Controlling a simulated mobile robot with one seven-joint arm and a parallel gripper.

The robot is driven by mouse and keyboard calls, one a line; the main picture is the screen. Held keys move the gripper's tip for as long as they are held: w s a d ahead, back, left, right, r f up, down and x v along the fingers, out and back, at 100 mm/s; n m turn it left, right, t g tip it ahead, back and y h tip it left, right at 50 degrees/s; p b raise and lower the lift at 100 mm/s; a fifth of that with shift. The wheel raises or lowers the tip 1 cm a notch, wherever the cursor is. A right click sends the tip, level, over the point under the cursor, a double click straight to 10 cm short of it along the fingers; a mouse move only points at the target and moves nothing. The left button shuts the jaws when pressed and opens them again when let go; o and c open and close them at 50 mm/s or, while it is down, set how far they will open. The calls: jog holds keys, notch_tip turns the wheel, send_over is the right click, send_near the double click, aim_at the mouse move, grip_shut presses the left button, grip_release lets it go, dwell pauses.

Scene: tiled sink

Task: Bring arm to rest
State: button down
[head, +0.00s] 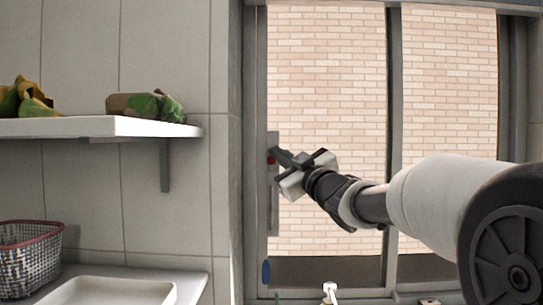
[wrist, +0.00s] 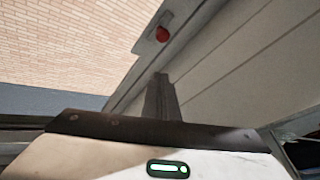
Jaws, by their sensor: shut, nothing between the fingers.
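My arm reaches in from the right in the head view, in front of the window. My gripper (head: 279,155) is shut and empty, its fingertips pointing left toward the dark window frame. In the wrist view my gripper (wrist: 161,82) shows as shut dark fingers pointing up toward the frame. A small red knob (wrist: 162,34) on the window frame is just beyond the fingertips there. The red knob (head: 270,160) is close to the fingertips in the head view too; whether they touch it I cannot tell.
A white wall shelf (head: 95,127) at the left holds green and yellow produce. Below it a wire basket (head: 28,262) and a white tray (head: 110,293) sit on the counter. A small white item (head: 330,290) is at the bottom centre. Open space lies between shelf and window.

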jog(key=shift+v, duration=0.95)
jog(key=s+d+f+m+g+h+p, duration=0.2)
jog(key=s+d+f+m+g+h, duration=0.2)
jog(key=s+d+f+m+h, duration=0.7)
jog(key=s+d+f+g, duration=0.1)
jog(key=s+f+g, duration=0.3)
jog(key=s+f, duration=0.5)
jog(key=s+d+f+m+g+p, duration=0.1)
jog(key=s+f+g, duration=0.3)
jog(key=s+f, duration=0.5)
jog(key=s, duration=0.7)
jog(key=shift+s+f+g, duration=0.4)
